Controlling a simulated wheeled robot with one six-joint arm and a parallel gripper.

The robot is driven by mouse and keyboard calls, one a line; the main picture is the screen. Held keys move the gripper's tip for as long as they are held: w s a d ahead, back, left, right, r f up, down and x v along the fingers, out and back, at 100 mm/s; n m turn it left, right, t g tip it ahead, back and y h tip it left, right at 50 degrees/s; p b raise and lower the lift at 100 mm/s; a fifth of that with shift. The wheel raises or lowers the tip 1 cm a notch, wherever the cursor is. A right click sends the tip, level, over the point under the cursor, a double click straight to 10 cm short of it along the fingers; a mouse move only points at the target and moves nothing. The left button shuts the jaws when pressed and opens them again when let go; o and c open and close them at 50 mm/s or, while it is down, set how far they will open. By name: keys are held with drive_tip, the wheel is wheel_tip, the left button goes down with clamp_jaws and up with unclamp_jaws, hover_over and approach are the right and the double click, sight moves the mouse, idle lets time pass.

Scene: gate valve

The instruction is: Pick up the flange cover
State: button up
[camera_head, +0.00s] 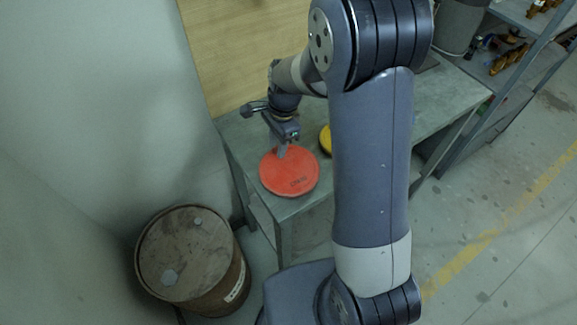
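The flange cover looks to be the round, flat orange-red disc (291,177) near the left end of the grey workbench (318,222). My gripper (283,152) points down over the disc's far edge. I cannot tell whether its fingers touch the disc or hover just above it. The fingers are small here, and whether they are open or shut does not show. A yellow round thing (325,139) lies behind the disc to the right, partly hidden by my arm.
A rusty barrel (190,255) stands on the floor left of the bench. A wooden panel (240,50) rises behind the bench. Metal shelves (520,50) with small parts stand at the upper right. The bench's right part (450,95) looks mostly clear; my arm hides its middle.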

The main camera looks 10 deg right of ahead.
clamp_jaws()
drive_tip(key=shift+r, duration=0.15)
